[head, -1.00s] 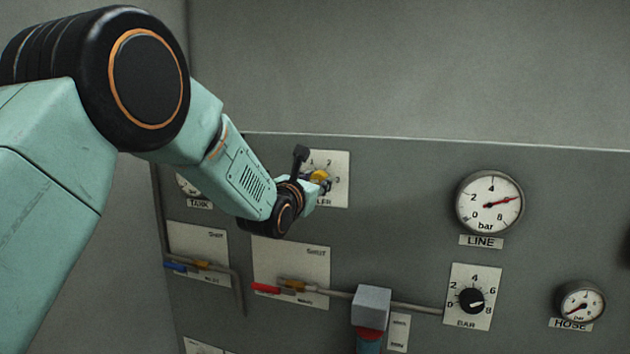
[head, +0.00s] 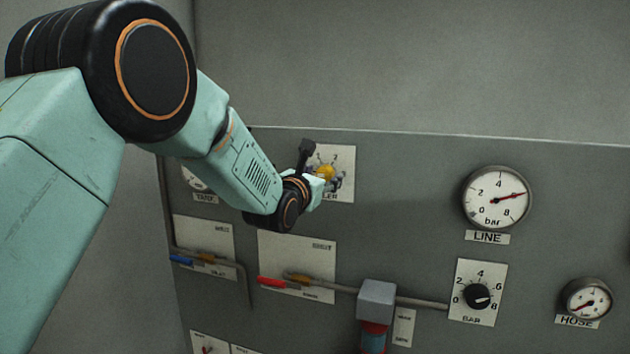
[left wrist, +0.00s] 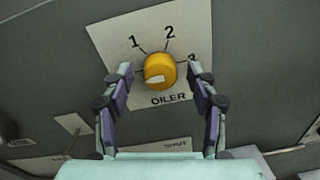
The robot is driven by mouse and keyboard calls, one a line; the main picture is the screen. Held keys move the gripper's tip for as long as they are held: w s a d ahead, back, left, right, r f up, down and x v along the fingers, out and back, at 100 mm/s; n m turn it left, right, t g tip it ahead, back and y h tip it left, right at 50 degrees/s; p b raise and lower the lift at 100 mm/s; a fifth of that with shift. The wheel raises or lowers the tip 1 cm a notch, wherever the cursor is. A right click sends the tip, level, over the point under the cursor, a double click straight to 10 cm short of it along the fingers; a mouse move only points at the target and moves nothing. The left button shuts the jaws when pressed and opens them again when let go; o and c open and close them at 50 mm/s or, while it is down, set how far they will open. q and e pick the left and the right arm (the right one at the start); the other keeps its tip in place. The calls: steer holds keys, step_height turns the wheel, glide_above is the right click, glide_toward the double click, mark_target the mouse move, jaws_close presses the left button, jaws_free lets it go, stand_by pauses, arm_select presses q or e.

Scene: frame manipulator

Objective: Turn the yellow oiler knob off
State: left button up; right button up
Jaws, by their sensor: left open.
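The yellow oiler knob (head: 326,171) sits on a white plate (head: 345,160) at the upper left of the grey panel, partly hidden by my gripper. In the left wrist view the knob (left wrist: 160,70) is round, with a pale mark on its lower face. The printed 1, 2 and OILER on its plate (left wrist: 185,22) are readable, and the 3 is partly covered by the right finger. My left gripper (left wrist: 160,76) is open, with one finger on each side of the knob and a visible gap to both. My right gripper is not in view.
Below the oiler plate are pipes with a red lever (head: 271,282) and a blue lever (head: 181,261). A grey block (head: 376,300) sits on the pipe. The LINE gauge (head: 496,198), black BAR knob (head: 477,296) and HOSE gauge (head: 587,299) are further right. The panel between is bare.

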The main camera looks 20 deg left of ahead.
arm_select(q)
steer(key=s, duration=1.2)
steer(key=shift+a, duration=0.45)
steer(key=shift+w, duration=0.1)
steer(key=s+f+m+g+b, duration=0.35)
steer(key=f+m, duration=0.55)
steer(key=f, duration=0.4)
steer(key=s+f+m+g+b, duration=0.25)
steer(key=s+f+m, duration=0.25)
steer(key=f+m, duration=0.55)
steer(key=s+f+m+g+b, duration=0.3)
steer(key=s+f+m, duration=0.3)
steer(key=f, duration=0.8)
steer(key=s+f+m+g+b, duration=0.3)
steer(key=s+f+b, duration=0.5)
steer(key=s+f, duration=0.7)
steer(key=s+f+m+g+y+b, duration=0.1)
steer(key=s+f+m+g+b, duration=0.3)
steer(key=s+f, duration=1.1)
step_height(320, 180, down, 6)
steer(key=g+b, duration=0.2)
steer(key=b, duration=0.2)
steer(key=shift+s+r, duration=0.15)
